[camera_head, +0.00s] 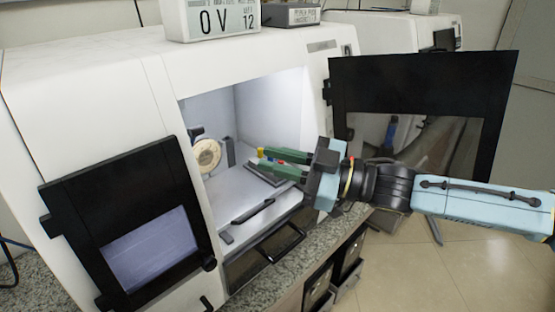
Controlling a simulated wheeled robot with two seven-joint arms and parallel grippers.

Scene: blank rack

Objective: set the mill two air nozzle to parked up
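A white milling machine (110,95) stands open in front of me, with its lit chamber showing. My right gripper (264,160) reaches into the chamber from the right. Its two green fingers are apart and point left. Small yellow, red and blue parts (261,153) show at the fingertips, close to a dark block (265,174); I cannot tell whether the fingers touch them. A round tan disc (207,155) is at the chamber's back left, with a small dark part (196,132) above it. I cannot make out clearly which part is the air nozzle. My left gripper is out of view.
Black-framed doors stand open at the left (105,183) and the right (425,82), the right one just behind my arm. A black handle (283,243) is below the chamber opening. A sign (212,19) reading "OV 12" sits on top. Tiled floor (400,270) is clear at lower right.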

